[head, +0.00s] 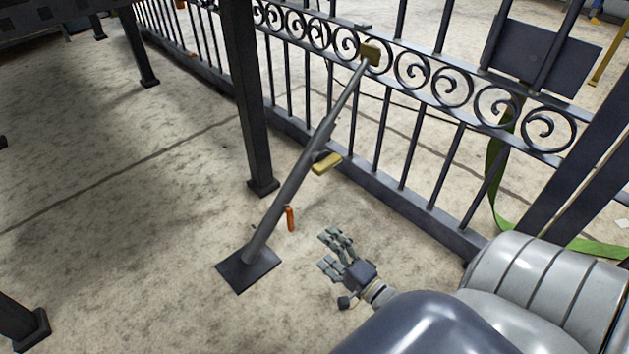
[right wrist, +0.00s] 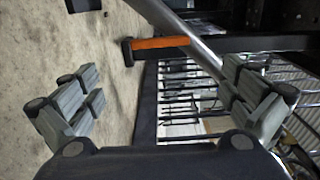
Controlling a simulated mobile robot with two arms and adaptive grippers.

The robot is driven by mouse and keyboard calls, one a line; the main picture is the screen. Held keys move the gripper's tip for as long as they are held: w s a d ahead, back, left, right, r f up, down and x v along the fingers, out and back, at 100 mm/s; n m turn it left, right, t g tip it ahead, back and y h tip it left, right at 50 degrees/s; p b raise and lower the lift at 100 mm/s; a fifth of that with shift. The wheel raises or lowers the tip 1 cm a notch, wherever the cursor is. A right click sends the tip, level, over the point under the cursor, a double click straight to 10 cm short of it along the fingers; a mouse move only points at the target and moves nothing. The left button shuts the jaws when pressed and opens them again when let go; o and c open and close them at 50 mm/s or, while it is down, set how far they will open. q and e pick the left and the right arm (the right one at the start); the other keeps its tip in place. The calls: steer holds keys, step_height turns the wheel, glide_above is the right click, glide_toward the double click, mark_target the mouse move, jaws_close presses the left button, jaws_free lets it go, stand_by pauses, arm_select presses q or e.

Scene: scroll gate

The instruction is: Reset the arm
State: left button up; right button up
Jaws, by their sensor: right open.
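My right gripper (head: 331,252) is open and empty in the head view, low in the middle, with its fingers toward the left. In the right wrist view, its fingers (right wrist: 165,82) stand wide apart at both sides with nothing between them. A slanted grey prop (head: 290,190) with an orange handle (head: 290,219) is just beyond the fingertips. The handle also shows in the right wrist view (right wrist: 160,43), ahead of the fingers and apart from them. My left gripper is not in view.
The prop rises from a dark base plate (head: 248,270) to the scroll gate (head: 435,82) and carries a yellow lever (head: 326,163). A dark post (head: 250,100) stands left of it. A green strap (head: 497,175) hangs at the right. Concrete floor at the left is mostly clear.

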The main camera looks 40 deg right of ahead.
steer(key=shift+s, duration=0.45)
